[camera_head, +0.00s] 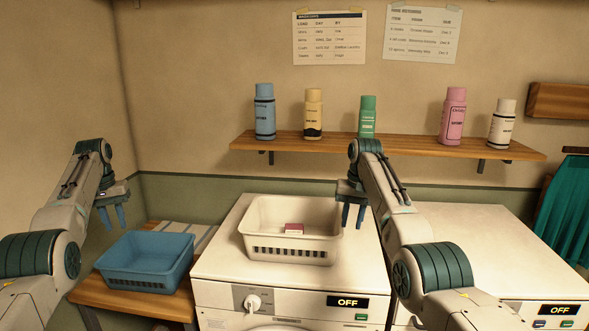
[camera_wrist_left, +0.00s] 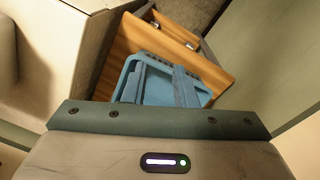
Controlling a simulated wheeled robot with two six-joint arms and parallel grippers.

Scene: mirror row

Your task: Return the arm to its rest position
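My left arm comes in from the left, and its gripper (camera_head: 112,217) points down with two blue fingers apart and nothing between them. It hangs above the blue basket (camera_head: 150,284), near its back left side. My right gripper (camera_head: 353,215) also points down with its fingers apart and empty. It is beside the right rim of the white basket (camera_head: 263,243). A small pink and white box (camera_head: 294,229) lies in that basket. The left wrist view looks down at blue shapes over the wooden stand; basket and fingers are hard to separate there.
The white basket stands on a washing machine (camera_head: 214,262) showing OFF; a second machine (camera_head: 470,222) is at the right. A wooden shelf (camera_head: 400,148) above holds several bottles. The blue basket rests on a low wooden stand (camera_head: 120,300). A teal cloth (camera_head: 568,215) hangs far right.

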